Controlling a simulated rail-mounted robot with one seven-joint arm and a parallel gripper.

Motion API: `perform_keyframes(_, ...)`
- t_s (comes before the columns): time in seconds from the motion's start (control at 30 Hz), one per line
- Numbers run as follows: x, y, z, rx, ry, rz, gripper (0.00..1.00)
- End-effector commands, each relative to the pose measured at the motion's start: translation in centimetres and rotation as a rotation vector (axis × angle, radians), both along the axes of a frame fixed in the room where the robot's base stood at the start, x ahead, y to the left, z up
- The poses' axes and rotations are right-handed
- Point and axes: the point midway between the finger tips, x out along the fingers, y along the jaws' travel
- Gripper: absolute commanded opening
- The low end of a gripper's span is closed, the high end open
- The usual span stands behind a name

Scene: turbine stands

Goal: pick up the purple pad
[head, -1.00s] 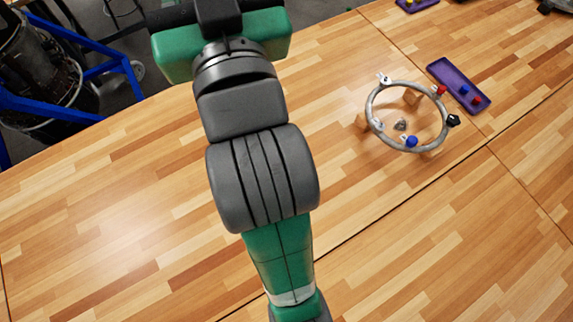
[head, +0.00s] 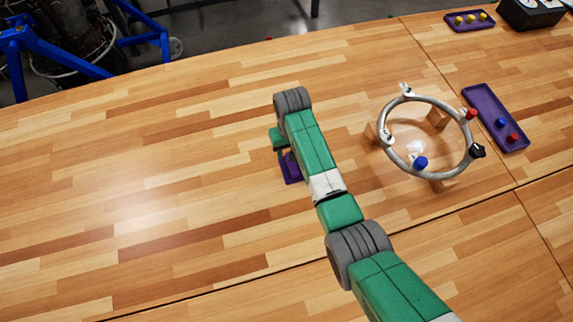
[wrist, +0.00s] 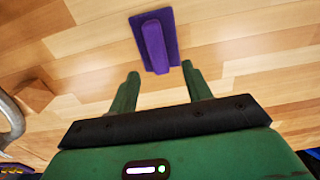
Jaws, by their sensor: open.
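The purple pad (head: 291,168) lies on the wooden table near the middle, left of the grey ring, partly hidden by my arm in the head view. In the wrist view the purple pad (wrist: 155,40) shows whole, a flat plate with a raised narrower block. My gripper (wrist: 160,73) is open and empty. Its two green fingers point toward the pad, with the pad's near end just beyond and between the tips. In the head view my arm hides the fingers.
A grey ring (head: 384,113) stands on wooden blocks right of my arm. Right of it lies a purple tray (head: 484,101) with blue and red pieces. Another purple tray (head: 454,28) with yellow pieces and a black box (head: 531,12) are at the back right. The table's left is clear.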

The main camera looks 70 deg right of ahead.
Motion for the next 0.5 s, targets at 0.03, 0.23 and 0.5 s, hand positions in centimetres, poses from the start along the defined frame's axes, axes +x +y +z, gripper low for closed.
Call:
perform_keyframes(0.03, -0.1, 0.1, -0.8, 0.002, 0.002, 0.0, 0.49)
perform_keyframes(0.23, -0.3, 0.2, -2.2, 0.001, 0.001, 0.0, 0.49)
perform_keyframes(0.5, -0.9, 0.7, -6.4, -0.001, -0.001, 0.001, 0.49)
